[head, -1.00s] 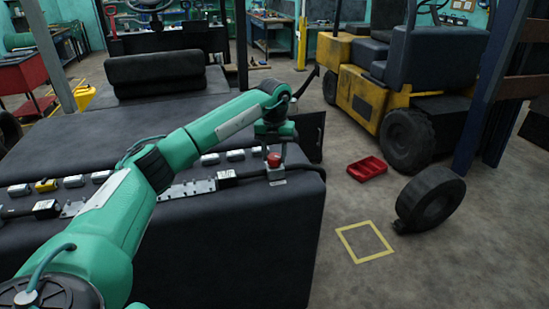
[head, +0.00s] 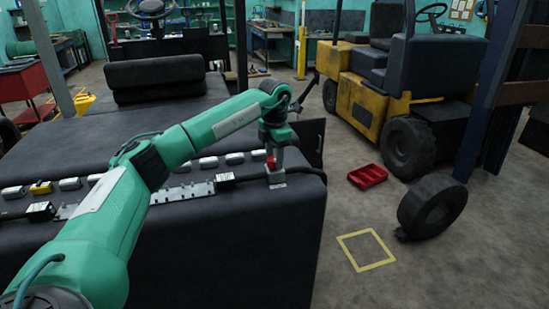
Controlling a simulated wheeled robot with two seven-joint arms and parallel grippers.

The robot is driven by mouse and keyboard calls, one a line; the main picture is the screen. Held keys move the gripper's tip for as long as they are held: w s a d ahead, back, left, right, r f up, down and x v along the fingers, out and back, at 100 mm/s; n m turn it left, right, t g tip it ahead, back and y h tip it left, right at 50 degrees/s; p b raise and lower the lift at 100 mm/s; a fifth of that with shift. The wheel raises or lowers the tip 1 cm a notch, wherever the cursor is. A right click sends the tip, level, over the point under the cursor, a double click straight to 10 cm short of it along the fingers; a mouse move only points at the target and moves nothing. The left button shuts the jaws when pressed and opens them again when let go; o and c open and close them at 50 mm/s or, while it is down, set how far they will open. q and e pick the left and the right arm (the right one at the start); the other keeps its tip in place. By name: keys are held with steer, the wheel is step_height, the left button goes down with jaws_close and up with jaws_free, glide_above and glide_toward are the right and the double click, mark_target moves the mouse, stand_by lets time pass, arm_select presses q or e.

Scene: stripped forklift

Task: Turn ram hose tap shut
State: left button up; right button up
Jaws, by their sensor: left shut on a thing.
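The ram hose tap (head: 276,180) is a pale metal block at the right end of the dark forklift body's top, with a small red handle (head: 270,162) on it. My left arm reaches across from the left. My left gripper (head: 275,157) points down over the tap and is shut on the red handle, which it partly hides. The handle's exact angle is too small to tell. A dark hose (head: 243,178) runs from the tap leftward to a metal strip. My right gripper is not in view.
The dark forklift body (head: 230,240) fills the left and centre. A row of small grey blocks (head: 208,162) lies along its top. On the floor at right are a red tray (head: 368,182), a loose tyre (head: 443,207) and a yellow square outline (head: 366,250). A yellow forklift (head: 360,103) stands behind.

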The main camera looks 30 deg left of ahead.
mark_target(274, 158)
arm_select(q)
steer(key=shift+r+m, duration=0.1)
steer(key=shift+m, duration=0.5)
steer(key=o, duration=1)
steer(key=shift+w+r+b, duration=0.1)
steer(key=shift+r+b, duration=1.4)
steer(key=shift+r, duration=5.4)
